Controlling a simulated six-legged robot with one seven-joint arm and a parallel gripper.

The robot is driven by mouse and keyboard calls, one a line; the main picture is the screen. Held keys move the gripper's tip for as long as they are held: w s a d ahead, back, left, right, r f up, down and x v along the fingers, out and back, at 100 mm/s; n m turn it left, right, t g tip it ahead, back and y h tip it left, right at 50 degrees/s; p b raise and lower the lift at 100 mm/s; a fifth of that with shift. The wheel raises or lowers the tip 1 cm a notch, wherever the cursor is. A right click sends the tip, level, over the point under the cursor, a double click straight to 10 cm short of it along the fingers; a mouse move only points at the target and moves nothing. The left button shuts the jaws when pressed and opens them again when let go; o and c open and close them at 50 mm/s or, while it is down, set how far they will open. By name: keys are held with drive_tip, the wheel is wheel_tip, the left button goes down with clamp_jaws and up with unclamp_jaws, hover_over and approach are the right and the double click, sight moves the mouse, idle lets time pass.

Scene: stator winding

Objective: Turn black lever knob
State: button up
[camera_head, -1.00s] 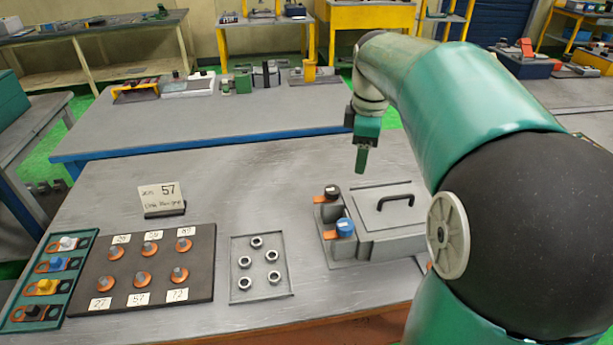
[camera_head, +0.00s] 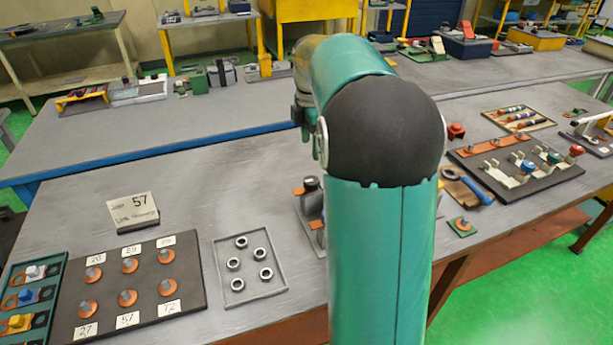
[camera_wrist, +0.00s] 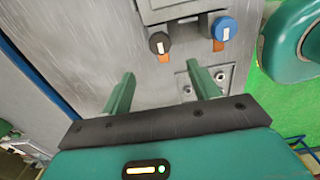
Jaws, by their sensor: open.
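The black lever knob (camera_wrist: 159,43) shows in the wrist view with a pale line on its face, at the edge of a grey box (camera_wrist: 180,11). A blue knob (camera_wrist: 224,28) sits to its right. My gripper (camera_wrist: 161,68) is open and empty, its two green fingers apart below the knobs in the picture. The black knob lies just beyond the gap between the fingertips, not between them. In the head view the black knob (camera_head: 311,183) shows just left of my arm, which hides the blue knob and most of the box.
A tray of nuts (camera_head: 280,288) and a dark board with numbered labels (camera_head: 200,298) lie left of my arm. A sign reading 57 (camera_head: 134,212) stands behind them. On the right are a board with coloured knobs (camera_head: 570,176) and a blue-handled tool (camera_head: 470,186).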

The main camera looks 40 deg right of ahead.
sight(311, 180)
wheel_tip(311, 180, down, 11)
drive_tip(key=shift+d+f, duration=0.1)
drive_tip(key=shift+f, duration=0.05)
drive_tip(key=c, duration=1)
drive_tip(key=shift+o, duration=0.2)
